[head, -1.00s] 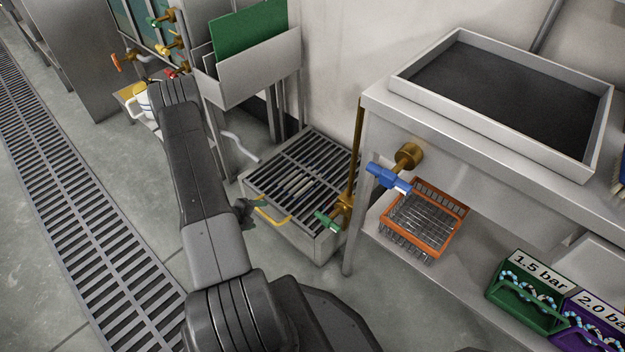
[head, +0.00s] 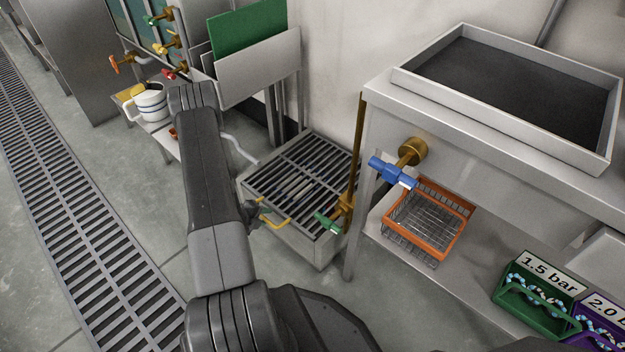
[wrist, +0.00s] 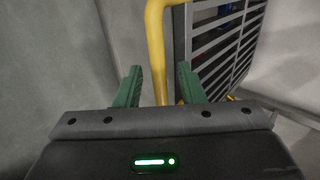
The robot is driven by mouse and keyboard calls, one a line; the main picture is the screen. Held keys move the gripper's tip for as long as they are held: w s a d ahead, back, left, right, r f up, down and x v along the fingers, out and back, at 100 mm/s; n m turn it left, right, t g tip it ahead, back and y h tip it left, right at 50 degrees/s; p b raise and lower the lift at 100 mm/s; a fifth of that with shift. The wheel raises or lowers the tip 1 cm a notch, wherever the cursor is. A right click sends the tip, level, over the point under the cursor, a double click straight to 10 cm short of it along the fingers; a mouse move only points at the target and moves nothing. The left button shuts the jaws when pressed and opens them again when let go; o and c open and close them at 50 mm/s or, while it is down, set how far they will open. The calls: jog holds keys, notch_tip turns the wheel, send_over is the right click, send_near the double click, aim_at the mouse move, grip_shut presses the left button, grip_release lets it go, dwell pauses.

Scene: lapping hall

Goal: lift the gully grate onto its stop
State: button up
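The gully grate (head: 305,170) is a dark slatted grate lying on a square grey metal box (head: 300,243) on the floor. A yellow bar handle (head: 276,222) sits at its front edge. In the wrist view the yellow handle (wrist: 155,45) runs between the green fingertips of my gripper (wrist: 160,88), with gaps on both sides. The gripper is open around the handle. The slats of the grate (wrist: 225,50) show to the right of it. In the head view my arm mostly hides the gripper, at the box's left front. I cannot make out the stop.
A brass pipe with a green valve (head: 327,222) stands at the box's right front corner. A steel bench (head: 480,130) with a blue valve (head: 392,172) is to the right. A white mug (head: 150,103) stands behind my arm. Floor is clear in front of the box.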

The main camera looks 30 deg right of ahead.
grip_shut()
jog(key=shift+w+d+r+p, duration=0.15)
jog(key=shift+r+p, duration=0.7)
jog(key=shift+r, duration=0.6)
jog(key=shift+s+d+r+p, duration=0.15)
jog(key=shift+r+p, duration=0.7)
jog(key=shift+r, duration=0.55)
jog(key=shift+w, duration=0.1)
jog(key=r+p, duration=0.1)
jog(key=r, duration=0.1)
jog(key=d+r+p, duration=0.1)
jog(key=r+p, duration=0.1)
jog(key=r, duration=0.1)
jog(key=shift+w+r, duration=0.15)
jog(key=shift+w, duration=0.05)
jog(key=shift+d+r, duration=0.1)
